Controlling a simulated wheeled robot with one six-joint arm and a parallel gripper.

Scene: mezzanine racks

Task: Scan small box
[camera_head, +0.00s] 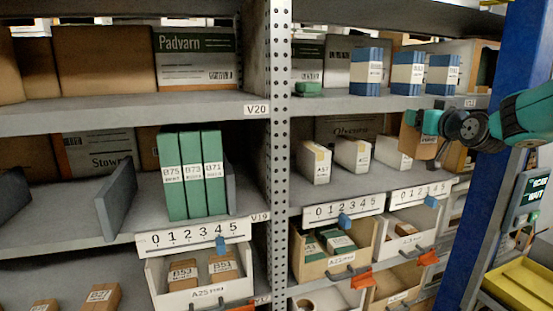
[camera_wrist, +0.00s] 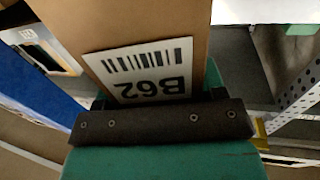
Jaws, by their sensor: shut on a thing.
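A small brown cardboard box (camera_head: 412,143) is held at the right of the head view, in front of the middle shelf. In the wrist view the box (camera_wrist: 190,25) fills the upper middle, and its white label (camera_wrist: 140,72) with a barcode and "B62" appears upside down. My gripper (camera_head: 428,122) is shut on this box. In the wrist view my gripper (camera_wrist: 160,120) shows as a dark bar and teal parts across the box's lower edge. The box's far faces are hidden. A dark-screened device (camera_head: 532,197) stands at the right; whether it is a scanner I cannot tell.
A blue post (camera_head: 503,140) rises beside my arm. A perforated grey upright (camera_head: 279,120) divides the racks. White boxes (camera_head: 352,154) stand on the shelf left of the held box. Open bins (camera_head: 200,296) sit below. A yellow tray (camera_head: 522,285) lies at lower right.

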